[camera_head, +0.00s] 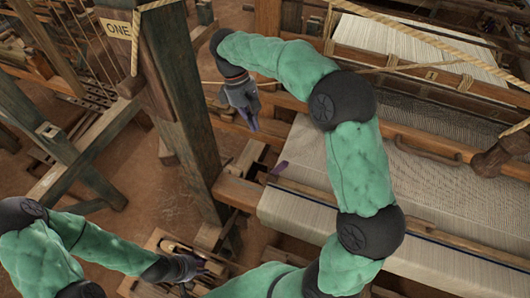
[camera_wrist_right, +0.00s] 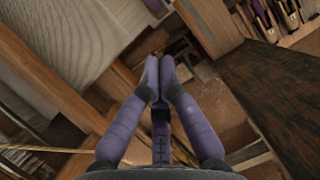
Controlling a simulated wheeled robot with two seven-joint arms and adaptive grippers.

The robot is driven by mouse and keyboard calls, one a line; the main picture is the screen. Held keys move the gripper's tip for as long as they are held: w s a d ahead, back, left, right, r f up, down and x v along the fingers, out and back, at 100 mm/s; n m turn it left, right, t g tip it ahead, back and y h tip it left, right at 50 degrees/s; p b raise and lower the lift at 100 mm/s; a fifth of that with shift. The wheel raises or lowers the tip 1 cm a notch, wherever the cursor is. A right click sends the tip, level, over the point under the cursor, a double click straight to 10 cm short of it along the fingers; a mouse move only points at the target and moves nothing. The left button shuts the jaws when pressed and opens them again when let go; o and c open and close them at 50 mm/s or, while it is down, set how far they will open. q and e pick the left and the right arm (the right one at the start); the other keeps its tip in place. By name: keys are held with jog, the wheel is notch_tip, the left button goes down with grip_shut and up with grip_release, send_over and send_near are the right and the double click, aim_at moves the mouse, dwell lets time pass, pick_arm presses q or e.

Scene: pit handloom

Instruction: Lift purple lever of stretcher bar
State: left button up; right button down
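The small purple lever (camera_head: 279,168) sticks up at the left end of the stretcher bar (camera_head: 325,197), by the edge of the pale cloth (camera_head: 300,165). My right gripper (camera_head: 254,128) hangs above and to the left of the lever, apart from it, fingers pointing down. In the right wrist view its two purple-grey fingers (camera_wrist_right: 160,68) are together, with no object visible between them. The lever cannot be clearly made out there, beyond the fingertips. My left gripper (camera_head: 196,272) is low at the bottom, well away from the lever; its finger opening is unclear.
A wooden tray with tools (camera_head: 165,248) lies low near my left gripper. Ropes cross the loom frame at the top. Brown floor shows left of the post.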

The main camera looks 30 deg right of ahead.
send_near(276, 168)
notch_tip(276, 168, down, 4)
jog(key=w+a, duration=0.1)
jog(key=shift+s+d+f, duration=0.3)
jog(key=shift+s+d, duration=0.15)
jog(key=shift+s, duration=0.2)
jog(key=shift+s+d+f, duration=0.25)
jog(key=shift+s+f, duration=0.05)
jog(key=shift+s, duration=0.3)
jog(key=shift+d, duration=0.1)
